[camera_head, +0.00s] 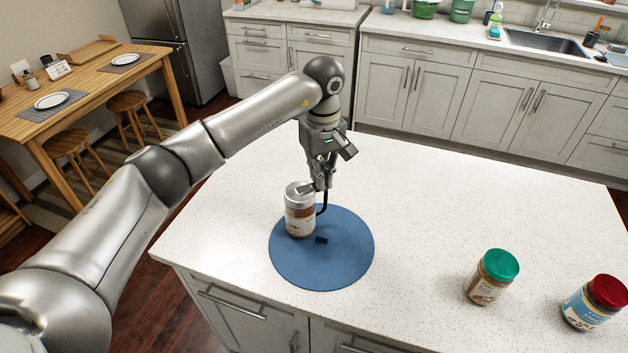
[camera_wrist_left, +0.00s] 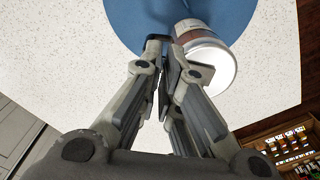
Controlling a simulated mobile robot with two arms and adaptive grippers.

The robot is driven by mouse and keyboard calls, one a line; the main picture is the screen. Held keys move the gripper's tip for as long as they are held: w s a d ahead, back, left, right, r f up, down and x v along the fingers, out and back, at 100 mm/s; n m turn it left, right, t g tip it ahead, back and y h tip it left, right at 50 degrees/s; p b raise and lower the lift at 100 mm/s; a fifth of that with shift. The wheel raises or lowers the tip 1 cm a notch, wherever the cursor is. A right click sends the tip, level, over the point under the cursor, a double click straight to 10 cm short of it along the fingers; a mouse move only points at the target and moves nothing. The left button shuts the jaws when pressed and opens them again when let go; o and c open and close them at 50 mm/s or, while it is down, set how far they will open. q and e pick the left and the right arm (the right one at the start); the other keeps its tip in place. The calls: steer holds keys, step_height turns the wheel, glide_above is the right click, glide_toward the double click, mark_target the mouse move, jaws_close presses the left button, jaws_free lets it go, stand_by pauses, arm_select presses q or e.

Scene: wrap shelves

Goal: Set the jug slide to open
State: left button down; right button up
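The jug (camera_head: 300,215) is a white and brown labelled container with a pale lid, upright on the left part of a round blue mat (camera_head: 345,265). A thin black handle (camera_head: 324,203) curves down at its right side. In the left wrist view the jug's pale lid (camera_wrist_left: 213,68) shows right of the fingers. My left gripper (camera_head: 321,186) points down beside the lid's right edge, over the handle. Its fingers (camera_wrist_left: 164,62) look drawn together; I cannot tell whether they touch the jug. The slide cannot be made out. My right gripper is out of view.
A green-lidded jar (camera_head: 489,280) and a red-lidded jar (camera_head: 592,304) stand on the white island (camera_head: 430,190), right of the mat. The counter between mat and jars is clear. A small dark piece (camera_head: 321,240) shows on the mat.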

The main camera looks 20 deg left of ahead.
arm_select(q)
steer(key=c, duration=1.6)
jaws_free()
steer(key=shift+c, duration=0.2)
steer(key=shift+r, duration=0.1)
step_height(320, 180, up, 12)
